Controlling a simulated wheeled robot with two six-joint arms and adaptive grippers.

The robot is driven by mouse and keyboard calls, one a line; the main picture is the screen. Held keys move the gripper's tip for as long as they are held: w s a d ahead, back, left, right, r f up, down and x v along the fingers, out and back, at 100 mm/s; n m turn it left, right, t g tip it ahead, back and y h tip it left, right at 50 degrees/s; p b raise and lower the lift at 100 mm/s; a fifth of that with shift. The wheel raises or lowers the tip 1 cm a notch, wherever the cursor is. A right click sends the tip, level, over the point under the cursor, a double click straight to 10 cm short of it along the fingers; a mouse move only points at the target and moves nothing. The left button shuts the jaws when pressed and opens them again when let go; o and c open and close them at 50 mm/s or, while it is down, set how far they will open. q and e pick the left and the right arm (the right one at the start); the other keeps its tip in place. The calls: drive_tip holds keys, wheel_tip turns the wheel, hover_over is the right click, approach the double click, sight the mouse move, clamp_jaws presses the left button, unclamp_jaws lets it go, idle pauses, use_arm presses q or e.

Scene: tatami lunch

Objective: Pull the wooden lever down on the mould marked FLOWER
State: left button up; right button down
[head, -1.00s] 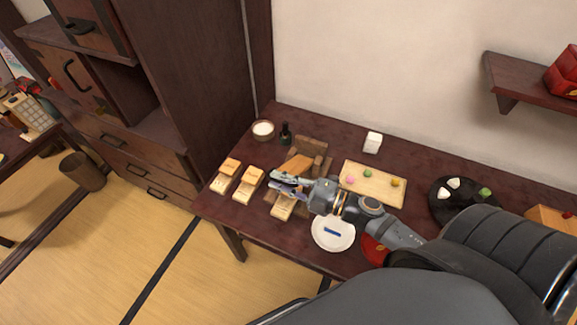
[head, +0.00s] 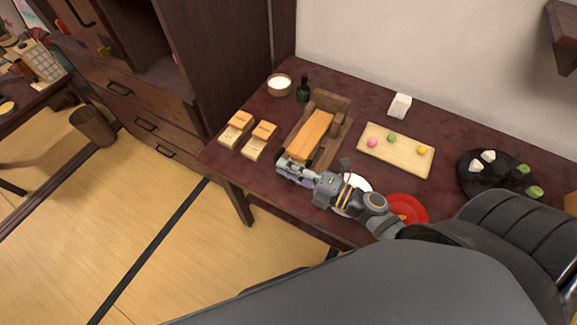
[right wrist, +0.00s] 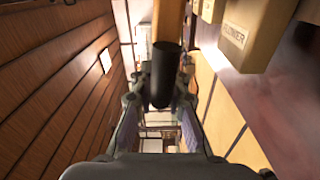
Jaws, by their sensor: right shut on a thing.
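The press (head: 330,102) has an orange-brown wooden lever (head: 312,132) that lies low, running from its dark wooden back post toward the table's front edge. In the right wrist view the lever (right wrist: 168,22) ends in a dark round handle (right wrist: 162,78). My right gripper (head: 286,170) is shut on this end of the lever, its fingers on both sides of the handle. A pale mould block marked FLOWER (right wrist: 238,40) shows beside the lever in the right wrist view. In the head view the lever and gripper hide the press's front. My left gripper is not in view.
Two pale moulds (head: 259,142) stand left of the press. A white bowl (head: 279,83) and dark bottle (head: 303,88) stand behind. A tray of sweets (head: 410,161), a white block (head: 400,105), a red plate (head: 410,207) and a black plate (head: 480,182) are to the right.

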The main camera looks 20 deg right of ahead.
idle(0.3)
drive_tip(key=c, duration=1.3)
unclamp_jaws()
drive_tip(key=shift+c, duration=0.2)
drive_tip(key=v, duration=1.2)
drive_tip(key=shift+f, duration=0.1)
